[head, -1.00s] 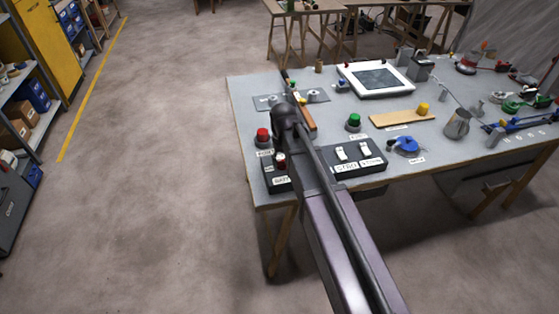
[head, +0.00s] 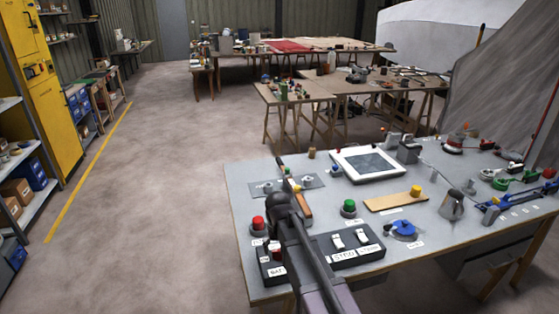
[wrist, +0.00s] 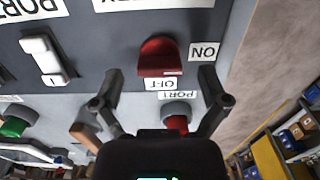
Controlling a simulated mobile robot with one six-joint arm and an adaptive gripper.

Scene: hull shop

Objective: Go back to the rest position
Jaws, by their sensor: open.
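My gripper (wrist: 160,80) is open, with nothing between its fingers. In the wrist view, a red switch (wrist: 158,56) with ON and OFF labels sits on a dark panel just beyond the fingertips; I see no finger touching it. A red push button (wrist: 177,122) on a grey base lies between the fingers' lower parts in the picture, on the grey surface beyond. In the head view my arm reaches over the near left end of the workbench (head: 420,247), and the fingers cannot be made out there. The red button (head: 258,222) stands left of my arm.
A dark switch box (head: 345,252) with white rockers stands right of my arm, with a green button (head: 348,206) behind it. Floor left of the bench is open, to the yellow line.

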